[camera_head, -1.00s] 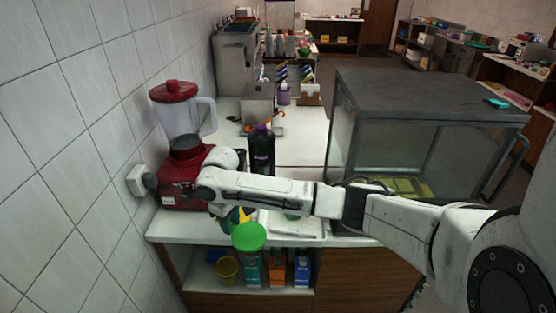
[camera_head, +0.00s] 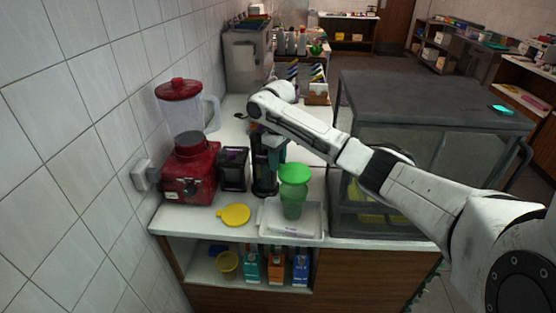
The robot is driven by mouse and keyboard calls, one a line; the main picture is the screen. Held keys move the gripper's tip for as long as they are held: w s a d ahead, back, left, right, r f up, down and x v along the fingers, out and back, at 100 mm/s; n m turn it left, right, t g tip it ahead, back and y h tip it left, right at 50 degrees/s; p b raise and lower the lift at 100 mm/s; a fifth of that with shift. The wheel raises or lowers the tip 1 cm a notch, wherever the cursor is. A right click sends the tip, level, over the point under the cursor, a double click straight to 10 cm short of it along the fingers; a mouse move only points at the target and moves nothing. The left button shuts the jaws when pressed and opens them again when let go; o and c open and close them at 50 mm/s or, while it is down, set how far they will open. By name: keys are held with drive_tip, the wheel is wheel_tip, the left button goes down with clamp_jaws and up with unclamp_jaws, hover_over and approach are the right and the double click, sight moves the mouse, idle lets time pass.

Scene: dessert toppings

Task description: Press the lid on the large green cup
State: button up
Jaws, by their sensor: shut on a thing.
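The large green cup (camera_head: 292,205) is translucent and stands upright on a white tray (camera_head: 306,236) near the counter's front edge. The green lid (camera_head: 294,171) is right over the cup's mouth. I cannot tell whether it is seated or just above the rim. My gripper (camera_head: 280,157) points down from the arm's end and is shut on the green lid at its far left side. The fingertips are small and partly hidden against the dark bottle behind.
A dark bottle (camera_head: 264,184) stands close behind the cup. A yellow lid (camera_head: 233,215) lies left of the tray. A red blender (camera_head: 190,172) and a dark container (camera_head: 233,170) stand at left. A glass case (camera_head: 432,105) bounds the right side.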

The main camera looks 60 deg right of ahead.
wheel_tip(320, 180, down, 3)
drive_tip(key=b, duration=0.2)
drive_tip(key=shift+f+b, duration=0.15)
drive_tip(key=shift+b, duration=0.15)
drive_tip(key=shift+f, duration=0.9)
drive_tip(key=shift+p, duration=0.45)
idle(0.5)
drive_tip(key=shift+f+p, duration=0.45)
idle(1.6)
drive_tip(key=o, duration=1.7)
drive_tip(key=shift+c, duration=0.2)
drive_tip(key=shift+r, duration=0.15)
